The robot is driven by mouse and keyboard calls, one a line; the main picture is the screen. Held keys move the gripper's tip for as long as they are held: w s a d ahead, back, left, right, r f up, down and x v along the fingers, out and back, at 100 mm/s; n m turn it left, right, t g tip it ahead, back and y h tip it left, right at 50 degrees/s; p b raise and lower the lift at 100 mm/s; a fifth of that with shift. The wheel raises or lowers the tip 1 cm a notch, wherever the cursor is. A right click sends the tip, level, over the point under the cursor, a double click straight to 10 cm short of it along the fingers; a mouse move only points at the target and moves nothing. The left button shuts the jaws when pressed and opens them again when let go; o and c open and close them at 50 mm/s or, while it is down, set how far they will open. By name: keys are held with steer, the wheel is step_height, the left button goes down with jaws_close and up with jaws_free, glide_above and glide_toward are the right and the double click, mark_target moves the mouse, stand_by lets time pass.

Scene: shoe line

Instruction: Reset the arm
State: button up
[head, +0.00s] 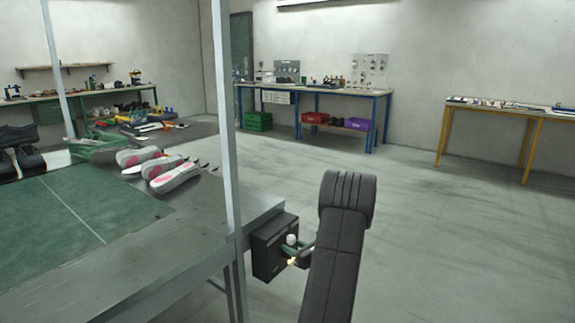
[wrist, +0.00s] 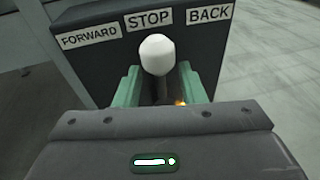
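My gripper (wrist: 160,88) is at the black control box (wrist: 90,60), seen close in the wrist view. The box carries the labels FORWARD, STOP and BACK. A lever with a white knob (wrist: 156,55) stands under the STOP label, between my two green fingers. The fingers are apart, one on each side of the lever, with a gap showing around its dark stem. In the head view, the box (head: 268,247) hangs at the end of the line table, and my gripper (head: 296,250) is at its right side. My dark arm partly hides the gripper there.
The line table (head: 190,230) with a green belt (head: 75,215) and several shoes (head: 165,170) is at left. A pale post (head: 226,130) rises near the box. A blue-legged bench (head: 310,92) and a yellow-legged table (head: 510,110) stand behind. The floor at right is clear.

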steer(key=p+v, duration=0.2)
steer(key=v, duration=1.1)
steer(key=b+x, duration=0.1)
steer(key=x, duration=0.5)
steer(key=b+x, duration=0.2)
steer(key=x, duration=0.5)
steer(key=shift+a+f, duration=0.1)
steer(key=shift+f, duration=0.15)
steer(key=shift+s+a+r+n+t+b, duration=0.15)
steer(key=shift+s+n+t+b, duration=0.15)
steer(key=shift+n+b, duration=0.5)
